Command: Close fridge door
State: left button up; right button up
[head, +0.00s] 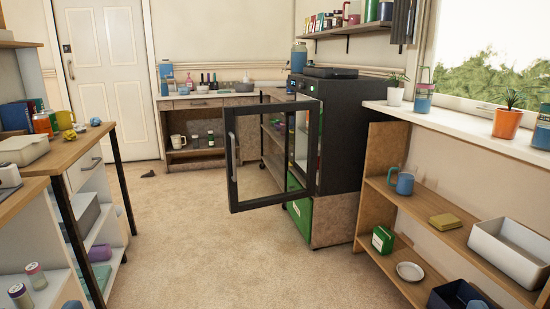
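A small black fridge (341,134) stands right of the middle, on a cabinet (331,218) with a green front. Its door (233,158), a dark frame with a clear pane, stands wide open and reaches out to the left over the floor. A vertical handle shows on the door's free edge at the left. Part of the lit interior shows between the door and the fridge body. Neither of my grippers is in the head view.
Open carpet (190,230) lies left of and in front of the door. A wooden counter (75,150) with shelves stands at the left. A low shelf unit (440,225) stands at the right, and a desk (210,100) stands behind.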

aim_at(229, 112)
jog(key=i, duration=1.65)
